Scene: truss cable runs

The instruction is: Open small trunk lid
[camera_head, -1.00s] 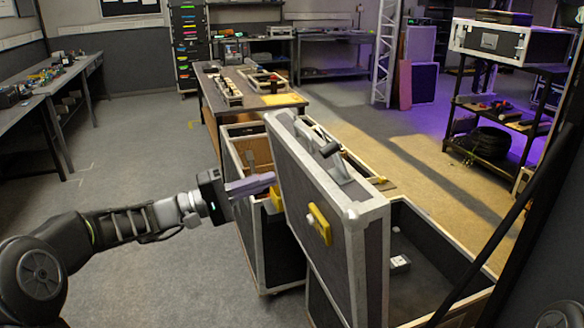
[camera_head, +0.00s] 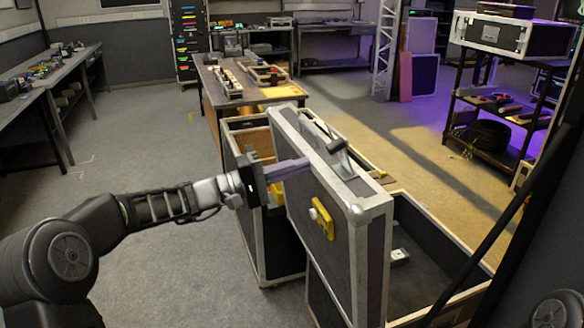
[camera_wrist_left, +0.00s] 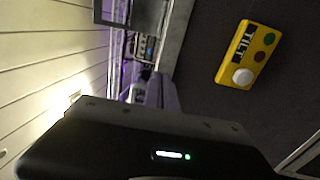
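The small trunk (camera_head: 440,218) stands at the right with its dark inside showing. Its dark lid (camera_head: 345,262), with pale metal edging, stands raised and tilted. A yellow panel (camera_head: 323,219) with a white knob is on the lid's near face; in the left wrist view the panel (camera_wrist_left: 248,54) reads "TILT". My left gripper (camera_head: 306,163) is at the upper part of this face, its purple-grey fingers together like one bar. I cannot tell whether the tips touch the lid. In the left wrist view the fingers (camera_wrist_left: 160,88) lie beside the lid's edge. My right gripper is out of view.
Another open case (camera_head: 258,247) stands just left of and behind the lid. A workbench (camera_head: 215,97) with small parts is behind it. A shelf cart (camera_head: 500,110) is at the right, and a dark slanted pole crosses the right side. The floor at left is clear.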

